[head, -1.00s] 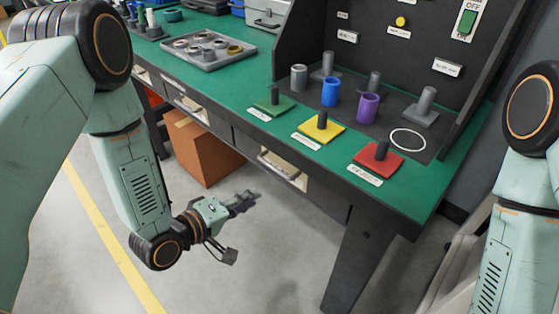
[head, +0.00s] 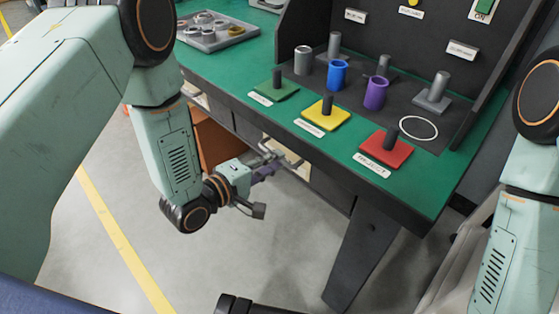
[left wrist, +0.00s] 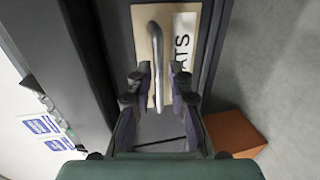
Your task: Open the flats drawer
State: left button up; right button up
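The flats drawer (left wrist: 140,22) has a pale wooden front with a white label reading "ATS" in the left wrist view, the rest of the word hidden or out of sight. Its grey metal bar handle (left wrist: 155,48) runs between the fingers of my left gripper (left wrist: 162,80). The fingers are open, one on each side of the bar, with a visible gap to it. In the head view my left gripper (head: 263,168) is at the drawer under the bench front and partly covers it. My right gripper is not in view; only the right arm shows.
The green bench top (head: 232,80) overhangs the drawer. It carries red (head: 398,155), yellow (head: 312,117) and green peg plates and a tray of rings (head: 238,40). A dark bench leg (head: 362,250) stands to the right, and an orange-brown box (head: 212,140) is under the bench.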

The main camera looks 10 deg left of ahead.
pick_arm(q)
jog(key=shift+x, duration=1.25)
jog(key=shift+r, duration=0.1)
jog(key=shift+c, duration=1.2)
grip_shut()
